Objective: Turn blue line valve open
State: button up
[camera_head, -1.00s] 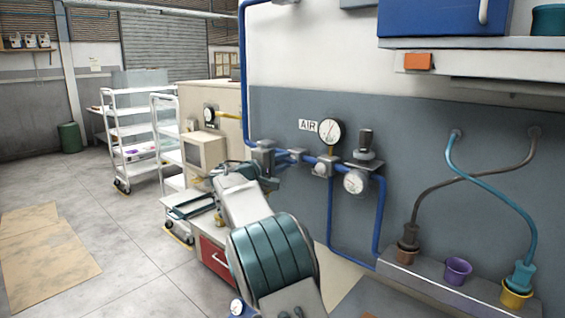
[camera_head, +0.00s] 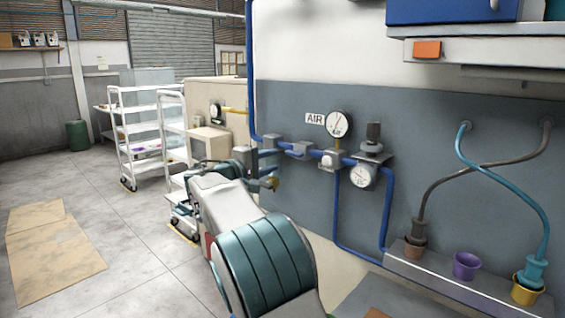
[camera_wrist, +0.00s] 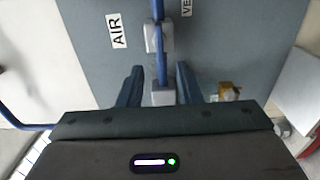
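The blue line (camera_head: 310,153) runs along the grey wall panel under an AIR label, with grey fittings (camera_head: 299,149) on it. In the wrist view the blue line (camera_wrist: 161,68) runs down the middle between a grey block (camera_wrist: 153,37) and a lower grey block (camera_wrist: 163,96). I cannot tell which part is the valve handle. My gripper (camera_wrist: 159,77) is open, one dark blue finger on each side of the line, with gaps visible.
A round gauge (camera_head: 338,123) and a regulator (camera_head: 372,145) sit right of my gripper. A brass fitting (camera_wrist: 229,90) is right of the fingers in the wrist view. Crossing hoses and a purple cup (camera_head: 466,265) are farther right.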

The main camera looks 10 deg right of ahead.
jog(key=v, duration=0.5)
jog(key=shift+s+a+b, duration=0.25)
jog(key=shift+b, duration=0.1)
jog(key=s+d+f+m+g+y, duration=0.1)
jog(key=s+d+f+g+y, duration=0.25)
jog(key=s+d, duration=0.3)
jog(key=s+d+f+m+g+y, duration=0.25)
jog(key=s+d+f, duration=0.25)
jog(key=d, duration=0.3)
jog(key=s+a+f+m+g+y, duration=0.1)
jog(key=s+f, duration=0.3)
jog(key=s, duration=0.5)
jog(key=s+f+m+y+p, duration=0.1)
jog(key=s+f+y, duration=0.3)
jog(key=s, duration=0.5)
jog(key=s+a+f+m+g+y, duration=0.1)
jog(key=s+f+m+y, duration=0.1)
jog(key=s+f, duration=0.3)
jog(key=s+y, duration=0.1)
jog(key=s, duration=0.3)
jog(key=shift+s+a+f+m+g, duration=0.2)
jog(key=shift+a+f+m+g, duration=0.05)
jog(key=shift+a+m+g, duration=0.1)
